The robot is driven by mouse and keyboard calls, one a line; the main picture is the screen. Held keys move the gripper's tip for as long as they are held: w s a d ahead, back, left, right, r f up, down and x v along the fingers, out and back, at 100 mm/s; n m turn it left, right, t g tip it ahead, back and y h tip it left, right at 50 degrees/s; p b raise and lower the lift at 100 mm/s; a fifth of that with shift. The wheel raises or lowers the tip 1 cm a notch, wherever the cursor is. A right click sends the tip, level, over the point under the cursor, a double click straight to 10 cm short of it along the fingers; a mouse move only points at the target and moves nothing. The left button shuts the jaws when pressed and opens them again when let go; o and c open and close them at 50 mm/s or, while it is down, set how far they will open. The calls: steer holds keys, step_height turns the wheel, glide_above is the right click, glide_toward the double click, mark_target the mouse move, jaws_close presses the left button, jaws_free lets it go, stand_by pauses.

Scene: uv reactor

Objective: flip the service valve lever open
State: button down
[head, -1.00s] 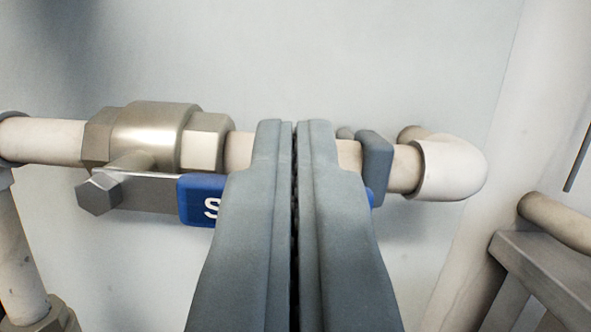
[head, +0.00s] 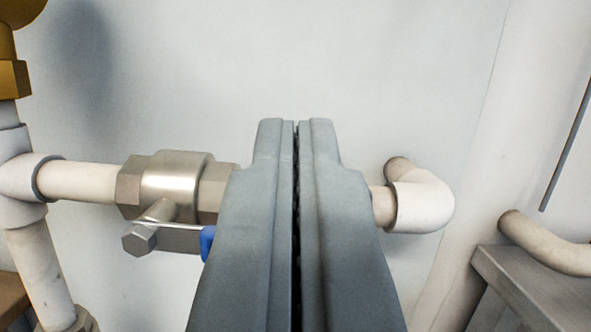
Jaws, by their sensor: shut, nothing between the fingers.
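The service valve (head: 172,182) is a metal ball valve on a horizontal white pipe at left of centre. Its lever is a flat metal bar (head: 182,238) with a blue sleeve (head: 207,242), fixed by a hex bolt (head: 140,239). The lever runs to the right, roughly along the pipe, and most of the blue sleeve is hidden behind my gripper. My gripper (head: 296,124) is shut and empty, in front of the pipe. Its tips show against the wall above the pipe line. I cannot tell whether it touches the lever.
A white elbow (head: 424,203) turns the pipe into the pale wall at right. A vertical pipe (head: 42,262) with a brass fitting (head: 12,80) stands at left. A grey metal ledge (head: 515,285) and another pipe (head: 550,247) are at lower right. The wall area above is clear.

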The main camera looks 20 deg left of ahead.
steer(key=v, duration=0.8)
stand_by(0.4)
steer(key=s+d+r+m+g+h, duration=0.1)
steer(key=s+d+r+h, duration=0.1)
steer(key=s+d+r, duration=0.35)
steer(key=s+d+r+m+h, duration=0.1)
steer(key=s+d+r, duration=0.1)
steer(key=s+d, duration=0.5)
steer(key=s+d+r+m+g+h, duration=0.15)
steer(key=s+d+r, duration=0.25)
steer(key=d, duration=0.4)
steer(key=s+d+m+h, duration=0.1)
steer(key=s+d+h, duration=0.1)
steer(key=s+d, duration=0.3)
steer(key=s, duration=0.4)
steer(key=shift+s+g, duration=0.3)
steer(key=shift+g, duration=0.05)
steer(key=shift+d+r+h, duration=0.15)
steer(key=shift+r+h, duration=0.05)
steer(key=shift+h, duration=0.05)
